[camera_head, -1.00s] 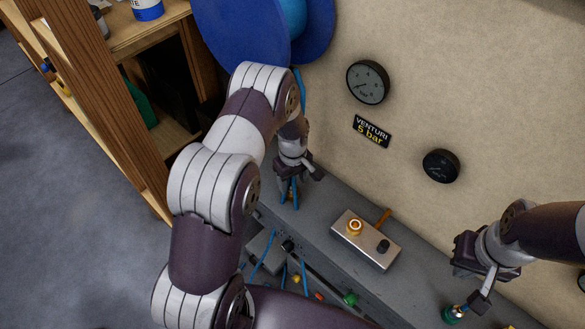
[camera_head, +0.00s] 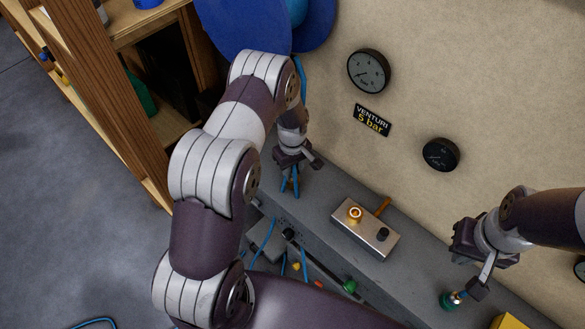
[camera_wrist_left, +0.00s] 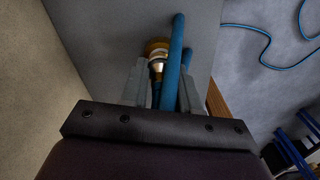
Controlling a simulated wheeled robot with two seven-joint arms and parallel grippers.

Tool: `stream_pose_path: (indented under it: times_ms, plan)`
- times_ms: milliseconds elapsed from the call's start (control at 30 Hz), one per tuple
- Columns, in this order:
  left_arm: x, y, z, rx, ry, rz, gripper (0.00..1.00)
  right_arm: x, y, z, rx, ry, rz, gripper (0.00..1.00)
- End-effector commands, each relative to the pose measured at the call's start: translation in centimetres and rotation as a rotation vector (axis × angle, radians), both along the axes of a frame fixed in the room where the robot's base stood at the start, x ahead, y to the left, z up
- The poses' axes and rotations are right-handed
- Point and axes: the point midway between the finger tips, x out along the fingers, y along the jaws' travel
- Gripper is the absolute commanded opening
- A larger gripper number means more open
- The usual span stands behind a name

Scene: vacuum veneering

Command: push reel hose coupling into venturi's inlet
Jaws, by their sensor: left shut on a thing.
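The venturi is a silver block (camera_head: 352,233) on the grey ledge. It has a round brass port (camera_head: 355,213) on top, a black knob (camera_head: 383,234) and an orange-brown stub at its back. My left gripper (camera_head: 289,180) points down over the ledge, left of the venturi and apart from it. It is shut on the reel hose coupling; the brass and silver coupling (camera_wrist_left: 157,64) shows between the fingers in the left wrist view, beside the blue hose (camera_wrist_left: 174,55). My right gripper (camera_head: 467,277) is at the right, above a green and brass fitting (camera_head: 449,300); its jaw opening is unclear.
Two black gauges, upper (camera_head: 369,71) and lower (camera_head: 440,155), and a "VENTURI 5 bar" sign (camera_head: 372,120) are on the beige wall. A blue reel (camera_head: 245,25) is at the top. A wooden shelf (camera_head: 105,100) stands left. A yellow object (camera_head: 508,322) is at bottom right.

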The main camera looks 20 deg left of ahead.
Motion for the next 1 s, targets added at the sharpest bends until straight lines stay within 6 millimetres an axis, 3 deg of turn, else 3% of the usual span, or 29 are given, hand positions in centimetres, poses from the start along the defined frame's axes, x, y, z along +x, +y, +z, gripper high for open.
stream_pose_path:
  times_ms: [500, 833, 933, 1000]
  plan:
    - [0.0, 0.0, 3.1, 0.0, 0.0, 0.0, 0.0, 0.0, 0.0, 2.4, 0.0, 0.0, 0.0, 0.0]
    - [0.0, 0.0, 3.2, 0.0, 0.0, -0.002, 0.0, 0.0, 0.0, 2.4, 0.0, 0.0, 0.0, 0.0]
    - [-0.2, -0.4, 3.9, 0.0, -0.001, -0.082, 0.0, 0.0, 0.0, 2.4, 0.0, 0.0, 0.0, 0.0]
    - [-0.5, -1.1, 5.0, 0.0, -0.003, -0.223, 0.0, 0.0, 0.0, 2.4, 0.0, 0.0, 0.0, 0.0]
